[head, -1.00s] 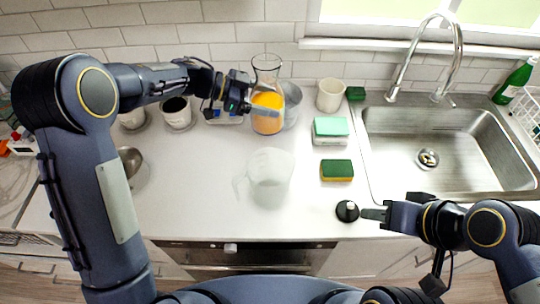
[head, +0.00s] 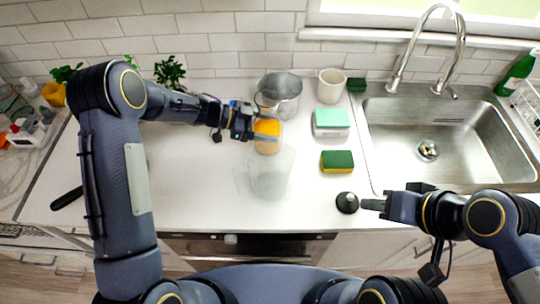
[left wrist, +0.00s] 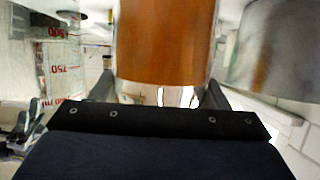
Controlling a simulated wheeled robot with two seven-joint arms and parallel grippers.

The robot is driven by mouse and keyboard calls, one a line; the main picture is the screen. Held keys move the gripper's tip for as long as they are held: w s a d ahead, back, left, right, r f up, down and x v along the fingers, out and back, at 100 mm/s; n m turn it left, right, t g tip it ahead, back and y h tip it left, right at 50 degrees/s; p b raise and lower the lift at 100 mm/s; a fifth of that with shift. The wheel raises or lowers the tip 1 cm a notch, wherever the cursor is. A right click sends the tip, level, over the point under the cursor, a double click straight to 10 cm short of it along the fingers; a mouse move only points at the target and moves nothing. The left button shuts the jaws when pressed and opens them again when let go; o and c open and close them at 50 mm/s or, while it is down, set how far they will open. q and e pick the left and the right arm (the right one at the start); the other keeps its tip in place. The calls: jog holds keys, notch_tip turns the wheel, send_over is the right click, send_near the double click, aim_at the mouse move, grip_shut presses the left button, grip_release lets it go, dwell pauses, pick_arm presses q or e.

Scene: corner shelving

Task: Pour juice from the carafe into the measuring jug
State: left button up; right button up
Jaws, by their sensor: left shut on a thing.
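The glass carafe (head: 267,142) with orange juice is in my left gripper (head: 250,124), off the counter. In the left wrist view the juice-filled carafe (left wrist: 165,40) is between the fingers. Its neck is hard to make out in the head view; it seems tilted towards the jug. The clear measuring jug (head: 271,176) stands upright on the counter, just in front of and below the carafe. Its red scale shows in the left wrist view (left wrist: 62,68). I see no juice in the jug. My right gripper (head: 370,205) is by the sink's front left; its finger gap is unclear.
A metal pot (head: 279,94) stands behind the carafe, with a cream cup (head: 331,86) to its right. Sponges (head: 337,161) and a black round object (head: 347,203) lie right of the jug. The sink (head: 440,145) is further right.

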pick_arm(q)
jog(key=shift+r+m+t, duration=0.25)
jog(key=shift+m+t, duration=0.05)
jog(key=shift+m, duration=0.1)
